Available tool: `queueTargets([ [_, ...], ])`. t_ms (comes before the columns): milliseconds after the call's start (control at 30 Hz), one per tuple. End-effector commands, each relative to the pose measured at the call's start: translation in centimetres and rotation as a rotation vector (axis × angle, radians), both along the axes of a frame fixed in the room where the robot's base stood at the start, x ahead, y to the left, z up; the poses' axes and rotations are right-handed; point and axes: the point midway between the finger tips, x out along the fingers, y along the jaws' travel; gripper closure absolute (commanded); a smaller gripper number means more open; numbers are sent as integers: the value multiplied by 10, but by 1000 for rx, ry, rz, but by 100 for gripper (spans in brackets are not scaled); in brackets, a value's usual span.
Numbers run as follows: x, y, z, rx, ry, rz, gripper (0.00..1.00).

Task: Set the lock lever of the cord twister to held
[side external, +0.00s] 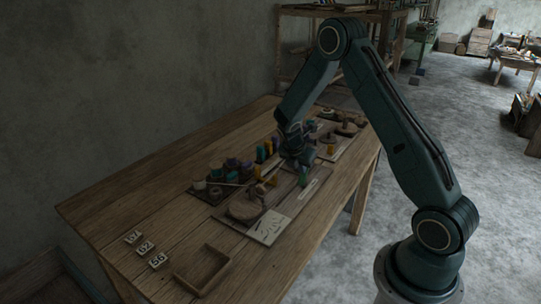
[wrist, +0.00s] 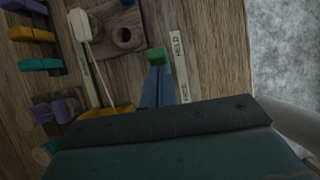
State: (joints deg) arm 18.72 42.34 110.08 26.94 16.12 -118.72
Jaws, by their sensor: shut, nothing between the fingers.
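The cord twister lies on the wooden bench, with a wooden block with a round hole (wrist: 122,40) in the wrist view. The lock lever's green handle (wrist: 158,56) stands beside a pale label strip (wrist: 179,60) and is nearer its HELD end than its FREE end. The handle also shows in the side view (side external: 304,177), just below my gripper. My gripper (wrist: 157,70) is shut and empty, its blue-grey fingers together. The fingertips overlap the handle's near edge in the wrist view; I cannot tell whether they touch. My gripper body hides the space below.
A pale cord (wrist: 97,68) runs left of the handle. Colored spools (side external: 232,165) crowd the bench on that side. A round wooden piece (side external: 245,207), a pale card (side external: 268,228), number tags (side external: 145,248) and an empty tray (side external: 202,268) lie nearer the camera.

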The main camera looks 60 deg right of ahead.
Motion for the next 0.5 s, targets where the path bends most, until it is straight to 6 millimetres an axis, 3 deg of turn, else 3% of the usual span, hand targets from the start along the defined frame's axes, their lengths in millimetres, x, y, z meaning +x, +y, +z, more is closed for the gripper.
queueTargets([
  [500, -1, 15, 4, 5, 7, 4, 100],
])
